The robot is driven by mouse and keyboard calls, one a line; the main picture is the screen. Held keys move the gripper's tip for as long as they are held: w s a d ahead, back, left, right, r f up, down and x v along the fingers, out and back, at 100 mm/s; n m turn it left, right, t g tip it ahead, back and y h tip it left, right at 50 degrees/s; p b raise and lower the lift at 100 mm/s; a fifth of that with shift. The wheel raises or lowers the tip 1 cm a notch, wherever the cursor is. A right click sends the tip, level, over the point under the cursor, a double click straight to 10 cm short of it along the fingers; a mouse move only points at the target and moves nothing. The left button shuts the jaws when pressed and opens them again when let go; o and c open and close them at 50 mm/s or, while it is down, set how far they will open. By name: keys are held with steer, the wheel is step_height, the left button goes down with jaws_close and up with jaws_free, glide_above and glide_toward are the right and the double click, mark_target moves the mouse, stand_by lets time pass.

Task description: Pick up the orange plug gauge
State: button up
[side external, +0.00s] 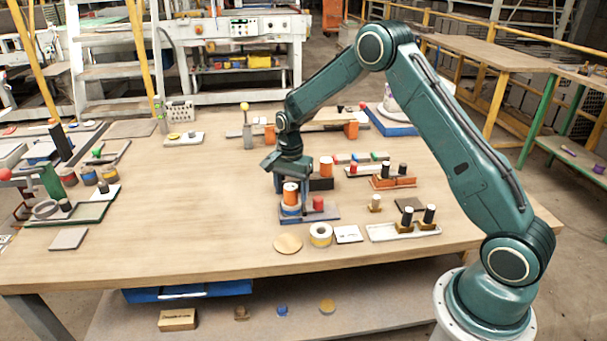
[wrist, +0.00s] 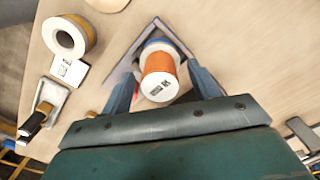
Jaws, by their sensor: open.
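The orange plug gauge (side external: 290,190) is an upright orange cylinder with a white top, standing on a blue ring on a grey-blue plate (side external: 328,213). In the wrist view the plug gauge (wrist: 161,66) shows its white end with dark marks, tilted by the viewing angle. My gripper (side external: 291,201) is over it, pointing down. In the wrist view my gripper (wrist: 163,74) is open, one finger on each side of the plug gauge. A gap shows at the right finger; contact at the left cannot be told. A red piece (side external: 318,203) sits beside it on the plate.
A second orange cylinder (side external: 326,166) stands just behind. A yellow-white roll (side external: 320,235), a round wooden disc (side external: 288,243) and a white card (side external: 348,234) lie in front. A tray with black-topped pieces (side external: 385,232) is at right. The table's left middle is clear.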

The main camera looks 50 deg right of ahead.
steer(key=c, duration=1.1)
steer(key=shift+r, duration=0.1)
step_height(320, 180, up, 20)
steer(key=shift+f, duration=0.1)
stand_by(0.5)
